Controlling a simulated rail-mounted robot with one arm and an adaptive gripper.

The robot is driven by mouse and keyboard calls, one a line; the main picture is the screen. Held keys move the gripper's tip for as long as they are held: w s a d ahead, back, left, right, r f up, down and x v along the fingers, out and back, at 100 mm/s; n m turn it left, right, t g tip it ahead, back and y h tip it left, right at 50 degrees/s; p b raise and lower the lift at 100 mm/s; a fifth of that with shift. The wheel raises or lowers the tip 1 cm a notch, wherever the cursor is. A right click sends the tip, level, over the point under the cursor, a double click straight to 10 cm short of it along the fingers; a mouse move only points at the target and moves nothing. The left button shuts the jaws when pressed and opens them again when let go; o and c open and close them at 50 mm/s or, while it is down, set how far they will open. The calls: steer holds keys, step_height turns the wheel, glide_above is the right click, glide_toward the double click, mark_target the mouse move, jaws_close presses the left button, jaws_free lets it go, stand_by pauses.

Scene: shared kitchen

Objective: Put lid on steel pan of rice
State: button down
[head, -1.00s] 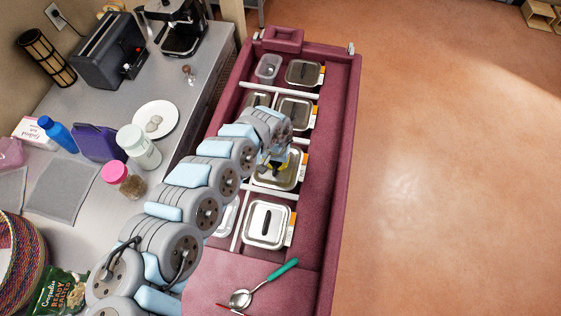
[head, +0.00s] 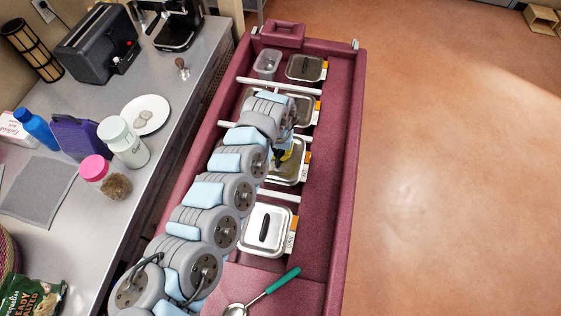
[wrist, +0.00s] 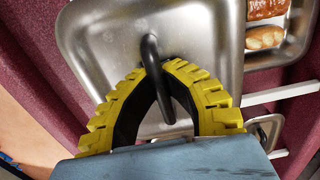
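A square steel lid (wrist: 105,45) with a black loop handle (wrist: 151,58) fills the upper middle of the wrist view. My gripper (wrist: 162,72) has its yellow and black fingers drawn in around this handle, apparently closed on it. In the head view my gripper (head: 283,157) is over the third steel pan place from the back, and the lid (head: 290,173) shows beneath it. The lid looks roughly flat. No rice shows; whatever is under the lid is hidden. I cannot tell whether the lid rests on a pan or hangs just above it.
An open steel pan (wrist: 284,48) with browned food lies beside the lid. A green-handled spoon (head: 270,288) lies in front. White bars (head: 280,88) divide the places.

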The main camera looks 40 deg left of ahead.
steer(key=shift+w+a+f, duration=0.35)
steer(key=shift+w+f, duration=0.3)
steer(key=shift+f, duration=0.2)
steer(key=shift+w+a+f+b, duration=0.15)
steer(key=shift+w+f+b, duration=0.2)
steer(key=shift+f, duration=1.5)
steer(key=shift+f, duration=0.6)
steer(key=c, duration=1.2)
jaws_free()
steer(key=shift+c, duration=0.2)
step_height(320, 180, up, 13)
steer(key=shift+r, duration=0.1)
